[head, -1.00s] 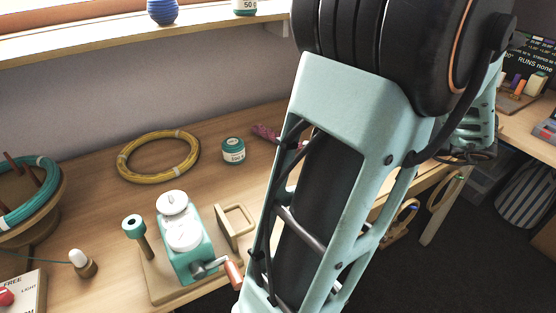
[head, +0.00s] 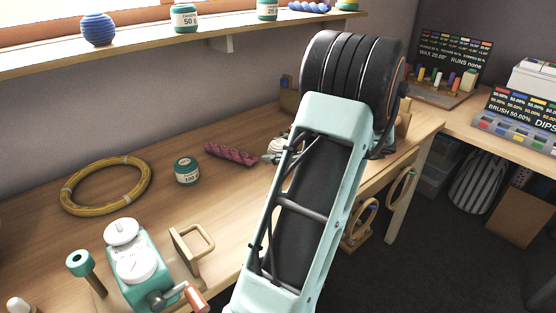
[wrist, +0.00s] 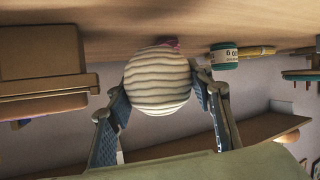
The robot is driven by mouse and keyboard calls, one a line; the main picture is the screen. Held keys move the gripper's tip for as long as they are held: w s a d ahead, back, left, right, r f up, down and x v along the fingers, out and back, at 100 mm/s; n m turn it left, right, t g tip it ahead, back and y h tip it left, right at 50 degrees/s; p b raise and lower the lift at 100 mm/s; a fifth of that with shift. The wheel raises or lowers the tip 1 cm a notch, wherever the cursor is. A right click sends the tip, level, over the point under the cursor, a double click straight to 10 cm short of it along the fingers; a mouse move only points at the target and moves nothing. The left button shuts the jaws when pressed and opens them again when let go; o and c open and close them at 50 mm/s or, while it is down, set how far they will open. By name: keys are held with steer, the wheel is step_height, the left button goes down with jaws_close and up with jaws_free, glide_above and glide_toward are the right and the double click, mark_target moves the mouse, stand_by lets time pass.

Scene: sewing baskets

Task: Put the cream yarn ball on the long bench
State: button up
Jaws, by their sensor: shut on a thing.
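The cream yarn ball (wrist: 158,92), round with ridged windings, sits between the two fingers of my gripper (wrist: 160,78) in the wrist view. The gripper is shut on it. The long bench (head: 232,196) is pale wood along the wall in the head view; its surface also fills the top of the wrist view (wrist: 120,28), which looks upside down. The ball overlaps the bench surface there, and I cannot tell whether they touch. In the head view my arm hides most of the gripper and ball.
A wall shelf (head: 200,45) runs above. Bare bench lies between the coil and winder.

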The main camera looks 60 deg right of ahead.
steer(key=shift+f, duration=1.45)
steer(key=shift+f+b, duration=0.25)
steer(key=shift+b, duration=0.2)
steer(key=o, duration=0.9)
steer(key=shift+r, duration=0.1)
steer(key=shift+c, duration=0.2)
steer(key=shift+r+p, duration=0.2)
steer(key=shift+p, duration=0.1)
steer(key=p+v, duration=0.1)
steer(key=v, duration=1.1)
steer(key=shift+a+p, duration=0.1)
steer(key=shift+p, duration=0.2)
